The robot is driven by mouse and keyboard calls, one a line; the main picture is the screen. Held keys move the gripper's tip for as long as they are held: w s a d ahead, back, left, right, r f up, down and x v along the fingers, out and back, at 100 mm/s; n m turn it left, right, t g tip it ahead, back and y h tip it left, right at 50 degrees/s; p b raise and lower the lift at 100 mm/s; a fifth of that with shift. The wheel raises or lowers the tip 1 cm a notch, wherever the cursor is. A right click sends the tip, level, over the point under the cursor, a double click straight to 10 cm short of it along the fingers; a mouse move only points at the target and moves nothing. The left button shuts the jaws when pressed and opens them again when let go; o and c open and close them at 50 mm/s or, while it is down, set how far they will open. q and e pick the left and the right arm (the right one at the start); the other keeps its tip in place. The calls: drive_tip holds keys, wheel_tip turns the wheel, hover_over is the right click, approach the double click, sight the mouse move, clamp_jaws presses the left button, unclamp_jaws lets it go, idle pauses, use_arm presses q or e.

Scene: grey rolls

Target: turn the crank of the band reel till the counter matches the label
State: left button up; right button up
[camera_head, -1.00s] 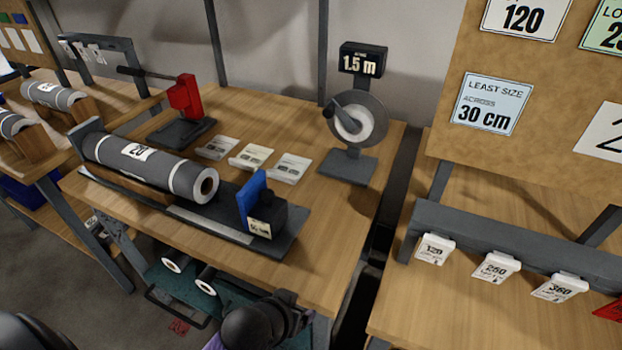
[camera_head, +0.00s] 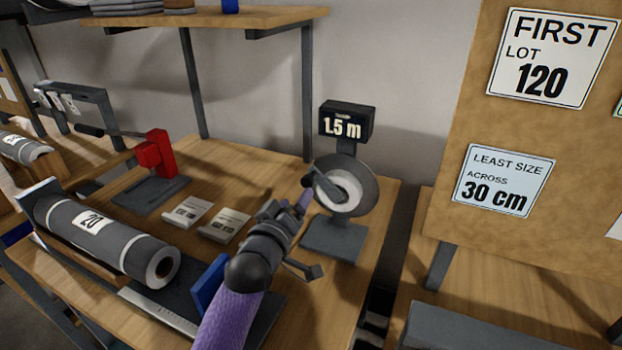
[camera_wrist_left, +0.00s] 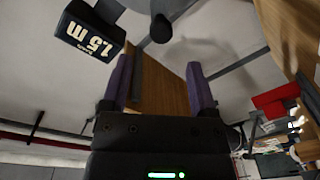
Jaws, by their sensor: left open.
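The band reel (camera_head: 364,203) stands on the table as a grey disc with a pale hub and a dark base. Its crank (camera_head: 327,184) points up and left, with the knob end near my fingers. The counter (camera_head: 346,123) above it reads 1.5 m; it also shows in the left wrist view (camera_wrist_left: 90,42). My left gripper (camera_head: 290,203) is open, just left of the crank. In the left wrist view its purple fingers (camera_wrist_left: 160,88) are apart with nothing between them, and a dark rounded part (camera_wrist_left: 160,28) lies beyond them. My right gripper is out of view.
A grey roll marked 20 (camera_head: 98,236) lies in its cradle at left, with a blue block (camera_head: 210,284) beside it. A red device (camera_head: 156,156) stands behind. Small cards (camera_head: 224,225) lie left of my arm; their print is unreadable. A signboard (camera_head: 460,120) stands at right.

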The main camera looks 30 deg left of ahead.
sight(306, 184)
use_arm(q)
drive_tip(key=w+b, duration=0.1)
drive_tip(key=w, duration=0.3)
drive_tip(key=w+b, duration=0.1)
drive_tip(key=w, duration=0.1)
drive_tip(key=shift+w+a+f+b, duration=0.25)
drive_tip(key=shift+w+a+b, duration=0.05)
drive_tip(key=shift+a, duration=0.1)
drive_tip(key=shift+w+a+r, duration=0.1)
drive_tip(key=shift+w, duration=0.35)
clamp_jaws()
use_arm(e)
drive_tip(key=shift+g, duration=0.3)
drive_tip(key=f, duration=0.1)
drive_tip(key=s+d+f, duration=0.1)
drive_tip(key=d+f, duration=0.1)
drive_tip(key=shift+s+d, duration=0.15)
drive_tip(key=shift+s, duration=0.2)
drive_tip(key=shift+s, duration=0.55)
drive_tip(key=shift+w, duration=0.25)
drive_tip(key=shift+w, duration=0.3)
